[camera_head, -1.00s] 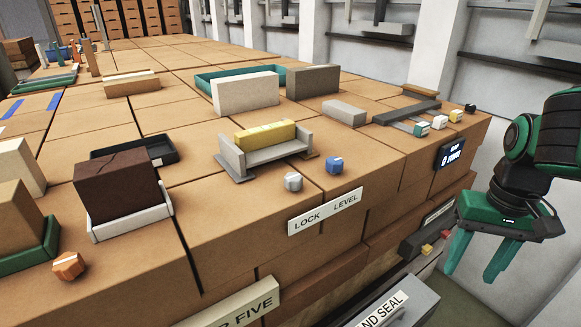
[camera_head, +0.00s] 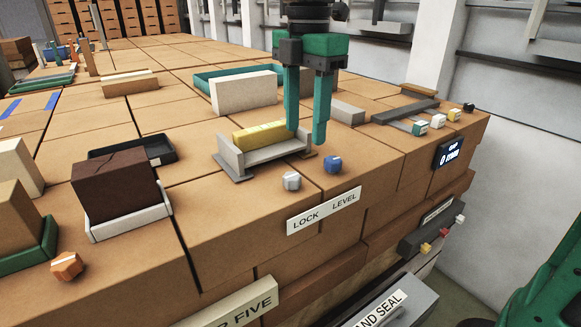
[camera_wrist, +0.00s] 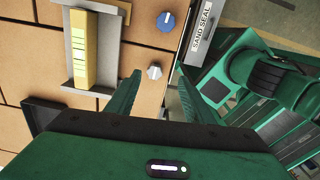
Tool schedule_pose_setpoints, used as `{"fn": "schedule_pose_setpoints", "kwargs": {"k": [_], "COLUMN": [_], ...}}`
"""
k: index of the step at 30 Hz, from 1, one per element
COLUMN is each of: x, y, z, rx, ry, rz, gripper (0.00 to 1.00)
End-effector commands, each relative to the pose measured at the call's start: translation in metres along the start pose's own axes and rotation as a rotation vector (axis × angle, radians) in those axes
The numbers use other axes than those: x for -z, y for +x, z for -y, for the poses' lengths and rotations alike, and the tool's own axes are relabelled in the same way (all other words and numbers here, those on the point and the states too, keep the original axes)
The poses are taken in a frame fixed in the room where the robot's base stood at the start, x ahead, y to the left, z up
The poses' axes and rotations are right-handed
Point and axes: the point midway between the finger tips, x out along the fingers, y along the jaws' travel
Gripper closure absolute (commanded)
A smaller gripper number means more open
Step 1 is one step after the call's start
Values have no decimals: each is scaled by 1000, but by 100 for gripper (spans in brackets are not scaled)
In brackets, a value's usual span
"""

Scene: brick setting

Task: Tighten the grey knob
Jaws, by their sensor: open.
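The grey knob (camera_head: 291,181) sits on the brick top near the front edge, above the word LOCK on the label. It also shows in the wrist view (camera_wrist: 155,72), between and beyond my two fingertips. The blue knob (camera_head: 333,164) is just to its right, above the word LEVEL. My gripper (camera_head: 306,137) points down over the brick top behind the two knobs. Its green fingers are apart and empty, and neither touches the grey knob. In the wrist view my gripper (camera_wrist: 156,78) shows both fingers, spread.
A grey holder (camera_head: 236,163) with a yellow level (camera_head: 262,135) stands just behind the grey knob, close to my fingers. A dark brick (camera_head: 115,185) in a white-edged tray is to the left. An orange knob (camera_head: 67,265) is at front left.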

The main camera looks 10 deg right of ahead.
Motion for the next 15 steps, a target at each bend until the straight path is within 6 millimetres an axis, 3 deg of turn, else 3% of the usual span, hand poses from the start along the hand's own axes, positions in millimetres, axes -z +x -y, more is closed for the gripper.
{"fn": "schedule_pose_setpoints", "kwargs": {"k": [3,7,15], "x": [18,24,24], "y": [-8,-7,26], "z": [-9,-11,-10], "rx": [0,1,4], "ry": [-121,-166,-168], "rz": [-2,-2,-1], "gripper": [52,52,52]}}
